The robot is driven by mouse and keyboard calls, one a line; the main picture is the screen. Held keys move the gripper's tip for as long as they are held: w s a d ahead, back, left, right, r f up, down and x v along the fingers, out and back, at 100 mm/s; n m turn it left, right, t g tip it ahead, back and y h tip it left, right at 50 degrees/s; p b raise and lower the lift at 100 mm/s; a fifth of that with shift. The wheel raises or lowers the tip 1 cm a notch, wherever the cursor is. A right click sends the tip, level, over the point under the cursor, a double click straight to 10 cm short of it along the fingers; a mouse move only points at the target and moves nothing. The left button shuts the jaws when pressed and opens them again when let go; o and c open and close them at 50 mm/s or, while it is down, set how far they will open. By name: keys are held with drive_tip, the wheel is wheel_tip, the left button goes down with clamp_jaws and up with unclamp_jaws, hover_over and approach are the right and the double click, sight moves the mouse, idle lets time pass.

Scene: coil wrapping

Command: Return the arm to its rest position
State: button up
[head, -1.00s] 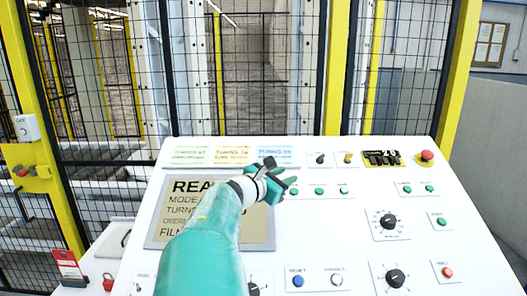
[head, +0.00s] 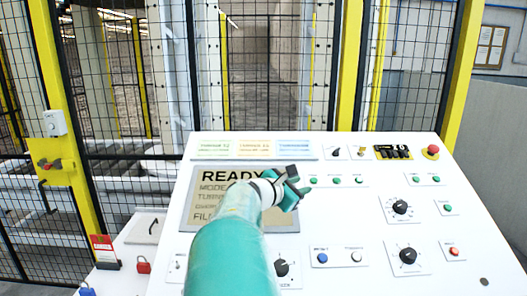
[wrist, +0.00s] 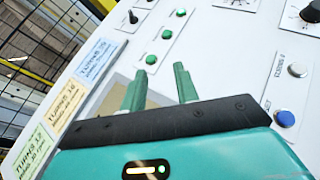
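My teal arm reaches up over the white control panel (head: 350,225) in the head view. My gripper (head: 298,184) is in front of the right edge of the grey display (head: 205,212), whose top line reads READY. The arm and gripper hide part of the display. In the wrist view my gripper (wrist: 160,70) has its two green fingers apart with nothing between them. They point toward the panel face and its row of green buttons (wrist: 166,34). I cannot tell how far the fingertips are from the panel.
A black-mesh safety fence (head: 265,70) with yellow posts stands behind the panel. A red emergency button (head: 433,149) is at the upper right, and knobs (head: 400,207) are on the right. Space above the panel looks clear.

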drive_tip(key=s+d+f+m+g, duration=0.1)
drive_tip(key=d+f, duration=0.1)
drive_tip(key=s+d+f+m+g+y, duration=0.1)
drive_tip(key=d+f+m, duration=0.1)
drive_tip(key=d, duration=0.1)
drive_tip(key=s+d+f+m+g, duration=0.1)
drive_tip(key=s+d+f, duration=0.1)
drive_tip(key=d, duration=0.1)
drive_tip(key=shift+d+m+y, duration=0.1)
drive_tip(key=shift+m+y, duration=0.3)
drive_tip(key=s+d+f+m+g+y, duration=0.1)
drive_tip(key=s, duration=0.1)
drive_tip(key=s+d+f+m+y, duration=0.1)
drive_tip(key=s+m, duration=0.1)
drive_tip(key=s, duration=0.1)
drive_tip(key=s+d+f+m+g+y, duration=0.1)
drive_tip(key=s+d+f+m, duration=0.1)
drive_tip(key=s, duration=0.1)
drive_tip(key=shift+g, duration=0.3)
drive_tip(key=s+a+m+y, duration=0.2)
drive_tip(key=s+m, duration=0.4)
drive_tip(key=s, duration=0.6)
drive_tip(key=s+a+m+y, duration=0.3)
drive_tip(key=s+m, duration=0.4)
drive_tip(key=s, duration=0.6)
drive_tip(key=shift+a+r+y, duration=0.25)
drive_tip(key=shift+a+y, duration=0.1)
drive_tip(key=shift+y, duration=0.05)
